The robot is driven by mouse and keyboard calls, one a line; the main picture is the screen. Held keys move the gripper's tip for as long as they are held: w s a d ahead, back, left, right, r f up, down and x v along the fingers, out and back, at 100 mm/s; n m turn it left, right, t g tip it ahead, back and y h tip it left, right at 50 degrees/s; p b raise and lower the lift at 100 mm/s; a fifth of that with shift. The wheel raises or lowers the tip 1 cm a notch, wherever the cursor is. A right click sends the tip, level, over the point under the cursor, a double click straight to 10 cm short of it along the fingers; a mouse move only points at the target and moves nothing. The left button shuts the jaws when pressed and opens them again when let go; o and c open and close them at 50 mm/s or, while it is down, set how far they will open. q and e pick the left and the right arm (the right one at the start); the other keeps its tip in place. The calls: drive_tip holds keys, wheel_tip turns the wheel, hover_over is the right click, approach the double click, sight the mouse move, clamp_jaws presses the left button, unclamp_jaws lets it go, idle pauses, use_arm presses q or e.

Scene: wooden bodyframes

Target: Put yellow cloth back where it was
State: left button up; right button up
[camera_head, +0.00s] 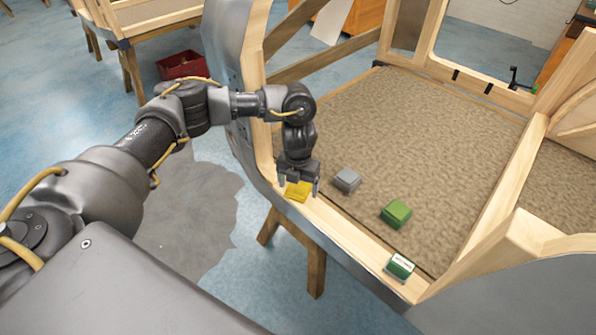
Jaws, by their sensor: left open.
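The yellow cloth (298,192) lies on the wooden edge of the bodyframe (345,232), at its near left side. My left gripper (299,187) points down right at the cloth, with its two fingers apart on either side of it. The gripper is open; I cannot tell whether a finger touches the cloth. A grey block (346,180) and a green block (396,213) rest on the brown floor panel to the right. My right gripper is not in view.
A green and white box (400,267) stands on the frame edge at the lower right. Wooden posts and beams (503,180) rise around the brown floor panel (430,130), which is mostly clear. A red crate (182,66) sits on the blue floor behind my left arm.

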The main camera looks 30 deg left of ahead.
sight(298, 187)
use_arm(q)
wheel_tip(298, 187, up, 11)
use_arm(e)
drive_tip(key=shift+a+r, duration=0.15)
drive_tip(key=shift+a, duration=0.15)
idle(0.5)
